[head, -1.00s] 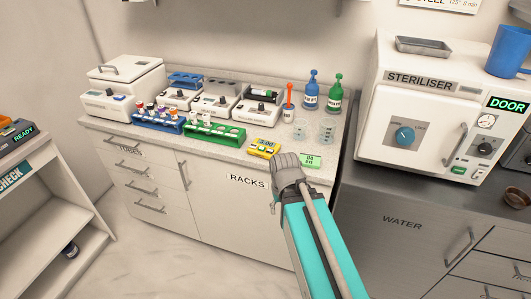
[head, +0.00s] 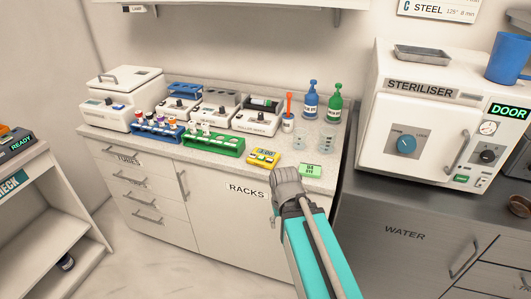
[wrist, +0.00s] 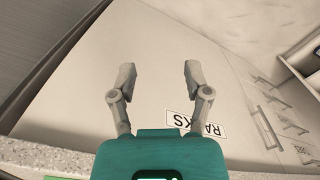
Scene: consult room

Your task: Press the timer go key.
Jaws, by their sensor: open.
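A small yellow device (head: 264,157) with a display and keys on top, which looks like the timer, sits at the front edge of the counter. Its key markings are too small to read. My gripper shows in the head view (head: 287,178) just right of and in front of the yellow device, at the counter's front edge; its fingers are hidden there. In the wrist view my gripper (wrist: 158,72) is open and empty, its fingers apart in front of the white cabinet front. The timer is not visible in the wrist view.
A small green device (head: 310,170) lies right of the yellow one. A green rack (head: 228,149) and blue rack (head: 150,133) with tubes stand left. Beakers (head: 327,137) and bottles (head: 311,105) stand behind. The steriliser (head: 425,135) is at right. The counter edge (wrist: 60,155) crosses the wrist view.

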